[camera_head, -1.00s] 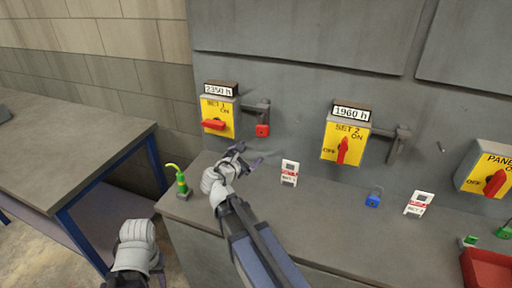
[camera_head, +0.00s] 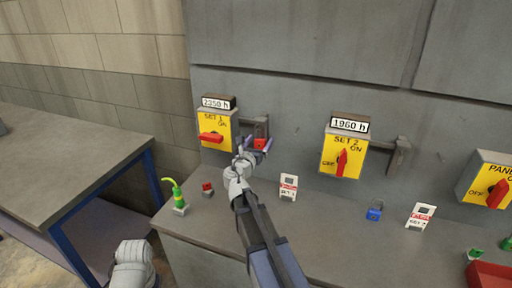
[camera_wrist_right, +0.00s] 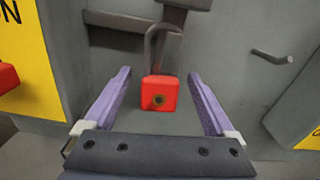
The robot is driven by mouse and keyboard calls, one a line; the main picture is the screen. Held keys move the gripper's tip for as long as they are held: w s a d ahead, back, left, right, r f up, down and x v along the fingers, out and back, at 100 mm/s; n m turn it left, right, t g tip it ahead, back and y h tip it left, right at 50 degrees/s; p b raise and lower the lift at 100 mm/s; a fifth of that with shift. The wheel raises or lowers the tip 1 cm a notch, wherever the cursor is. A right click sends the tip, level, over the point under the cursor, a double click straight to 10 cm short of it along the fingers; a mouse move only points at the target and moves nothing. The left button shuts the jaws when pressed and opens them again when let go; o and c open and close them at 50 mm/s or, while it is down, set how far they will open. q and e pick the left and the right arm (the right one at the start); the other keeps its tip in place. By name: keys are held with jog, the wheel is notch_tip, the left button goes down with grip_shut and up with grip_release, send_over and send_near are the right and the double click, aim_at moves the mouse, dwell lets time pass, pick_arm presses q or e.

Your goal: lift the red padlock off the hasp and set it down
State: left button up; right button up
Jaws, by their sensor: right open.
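The red padlock (camera_head: 260,144) hangs by its grey shackle on the hasp (camera_head: 253,126), beside the yellow SET 1 switch. In the right wrist view the padlock (camera_wrist_right: 158,95) is upright, its keyhole facing the camera, and its shackle loops at the grey hasp bar (camera_wrist_right: 122,21). My right gripper (camera_head: 255,150) is open at the padlock. In the right wrist view its two purple fingers stand on either side of the body, with a visible gap at both. Of my left arm only the white wrist part shows at the bottom left; its fingers cannot be made out.
The SET 1 switch box (camera_head: 214,131) is just left of the hasp. On the grey ledge stand a green-yellow item (camera_head: 177,197), a small red item (camera_head: 207,188), a white tag (camera_head: 288,187) and a blue padlock (camera_head: 375,211). A red tray (camera_head: 490,275) is at lower right.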

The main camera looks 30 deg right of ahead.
jog(key=shift+x, duration=0.9)
grip_shut()
